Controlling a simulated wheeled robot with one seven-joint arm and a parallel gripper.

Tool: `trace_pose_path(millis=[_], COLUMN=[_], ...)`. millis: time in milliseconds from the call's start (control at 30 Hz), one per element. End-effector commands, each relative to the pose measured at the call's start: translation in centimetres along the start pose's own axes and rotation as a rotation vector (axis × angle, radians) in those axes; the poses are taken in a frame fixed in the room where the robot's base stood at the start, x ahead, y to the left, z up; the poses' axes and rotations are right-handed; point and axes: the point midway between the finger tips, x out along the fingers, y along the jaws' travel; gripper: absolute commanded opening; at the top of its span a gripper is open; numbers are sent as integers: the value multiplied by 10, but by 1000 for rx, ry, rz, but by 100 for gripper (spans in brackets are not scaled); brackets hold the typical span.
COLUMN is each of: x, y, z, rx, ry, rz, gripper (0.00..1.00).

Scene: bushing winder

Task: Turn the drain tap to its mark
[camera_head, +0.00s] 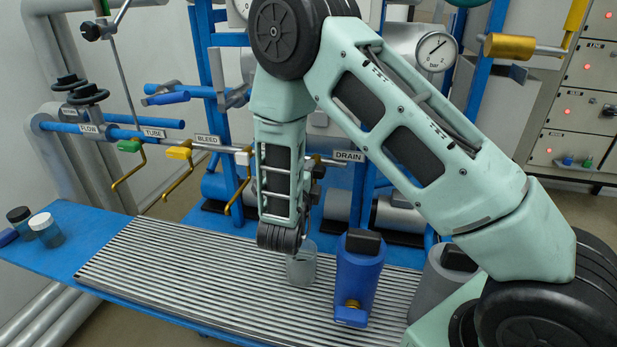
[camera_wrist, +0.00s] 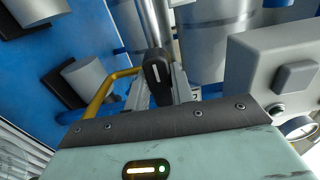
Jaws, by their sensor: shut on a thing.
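The DRAIN label (camera_head: 348,156) sits on the pipe just right of my gripper (camera_head: 316,182) in the head view. My arm hides the drain tap there. In the wrist view, a black tap handle (camera_wrist: 157,72) with a white line on it stands between the fingers of my gripper (camera_wrist: 160,86), which are shut on it. A bent brass spout (camera_wrist: 103,92) shows beside it on the left. I cannot make out the tap's mark in either view.
Taps labelled TUBE (camera_head: 153,133) and BLEED (camera_head: 207,139) are left of my arm. Below stand a clear beaker (camera_head: 302,268) and a blue bottle (camera_head: 358,275) on the ribbed grate (camera_head: 180,275). A pressure gauge (camera_head: 436,51) is at upper right. The grate's left part is clear.

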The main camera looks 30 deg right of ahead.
Motion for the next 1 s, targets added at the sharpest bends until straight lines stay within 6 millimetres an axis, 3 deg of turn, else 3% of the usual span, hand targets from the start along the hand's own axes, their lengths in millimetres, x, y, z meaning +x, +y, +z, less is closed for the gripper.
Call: trace_pose_path(millis=[267,300,367,400,767,1000], x=[-1,-1,-1,-1,-7,-49], y=[2,2,2,2,2,3], z=[-1,-1,-1,0,0,1], rx=[-1,-1,-1,-1,0,0], ry=[0,1,0,0,-1,-5], rz=[6,6,6,5,3,3], gripper=[1,26,43,45,45,45])
